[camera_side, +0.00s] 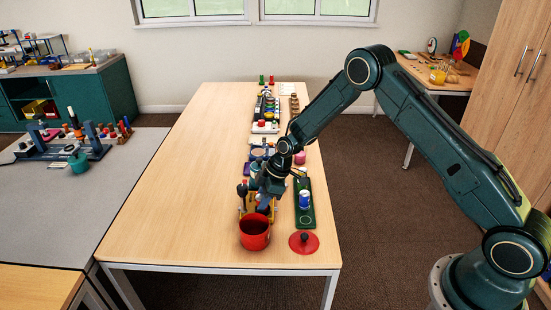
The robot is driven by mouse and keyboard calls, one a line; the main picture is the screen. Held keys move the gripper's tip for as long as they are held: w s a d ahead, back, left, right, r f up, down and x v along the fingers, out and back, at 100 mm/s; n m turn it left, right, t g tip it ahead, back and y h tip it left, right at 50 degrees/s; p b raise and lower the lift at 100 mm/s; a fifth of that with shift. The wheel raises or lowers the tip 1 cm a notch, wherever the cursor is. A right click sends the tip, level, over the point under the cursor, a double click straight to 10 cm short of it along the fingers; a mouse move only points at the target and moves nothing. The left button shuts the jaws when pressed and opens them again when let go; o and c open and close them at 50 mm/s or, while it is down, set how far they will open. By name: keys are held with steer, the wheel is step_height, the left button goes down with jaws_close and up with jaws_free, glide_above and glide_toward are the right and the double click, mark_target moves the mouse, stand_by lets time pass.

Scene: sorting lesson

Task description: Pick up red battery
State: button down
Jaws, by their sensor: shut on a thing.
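My gripper (264,200) is low over the near part of the table, just behind the red cup (254,240) and left of a green tray (306,222). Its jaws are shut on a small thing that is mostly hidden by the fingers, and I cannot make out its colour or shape. I cannot pick out a red battery for certain. A blue and white cylinder (304,200) stands upright on the green tray.
A red lid with a dark knob (304,242) lies at the table's near right. A yellow holder (244,211) with dark-handled items is beside my gripper. Several small objects line the table's right side toward the back. The table's left side (185,190) is clear.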

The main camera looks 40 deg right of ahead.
steer(key=shift+r, duration=0.1)
step_height(320, 180, up, 20)
stand_by(0.7)
stand_by(1.0)
steer(key=s+a+f, duration=0.5)
steer(key=f, duration=0.2)
steer(key=shift+s+a, duration=0.2)
steer(key=shift+a, duration=0.2)
steer(key=shift+f, duration=0.2)
steer(key=shift+f, duration=2.85)
